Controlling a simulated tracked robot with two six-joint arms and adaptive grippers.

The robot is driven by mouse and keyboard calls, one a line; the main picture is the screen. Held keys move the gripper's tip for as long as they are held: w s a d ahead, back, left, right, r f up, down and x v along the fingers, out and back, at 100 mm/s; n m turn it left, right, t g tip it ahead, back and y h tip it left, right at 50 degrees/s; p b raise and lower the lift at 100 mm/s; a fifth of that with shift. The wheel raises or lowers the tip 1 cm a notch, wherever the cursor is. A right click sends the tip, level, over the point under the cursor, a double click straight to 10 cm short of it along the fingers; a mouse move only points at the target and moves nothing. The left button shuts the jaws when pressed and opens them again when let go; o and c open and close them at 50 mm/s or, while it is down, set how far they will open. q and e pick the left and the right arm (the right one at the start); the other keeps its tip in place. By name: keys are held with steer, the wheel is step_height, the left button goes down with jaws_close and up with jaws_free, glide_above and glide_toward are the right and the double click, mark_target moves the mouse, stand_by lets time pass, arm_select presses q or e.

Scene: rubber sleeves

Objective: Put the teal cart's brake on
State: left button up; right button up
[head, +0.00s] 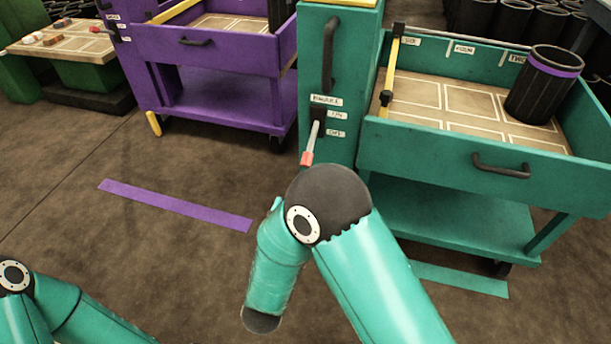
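The teal cart (470,165) stands at the right, with a tray on top and a lower shelf. On its left end panel is a brake lever (314,138) with a grey shaft and a red tip. The lever hangs downward, leaning slightly left. Small white labels sit above and beside it; the lower two seem to read ON and OFF, but they are too small to be sure. My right arm is folded in front of the cart, its elbow just below the lever. Part of my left arm shows at the lower left. Neither gripper is in view.
A black sleeve with a purple band (541,88) stands in the teal tray. A purple cart (215,85) stands behind to the left, and a green table (75,55) farther left. Purple tape (175,205) and teal tape (460,279) mark the floor. Open floor lies left of my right arm.

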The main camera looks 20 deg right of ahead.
mark_target(305, 165)
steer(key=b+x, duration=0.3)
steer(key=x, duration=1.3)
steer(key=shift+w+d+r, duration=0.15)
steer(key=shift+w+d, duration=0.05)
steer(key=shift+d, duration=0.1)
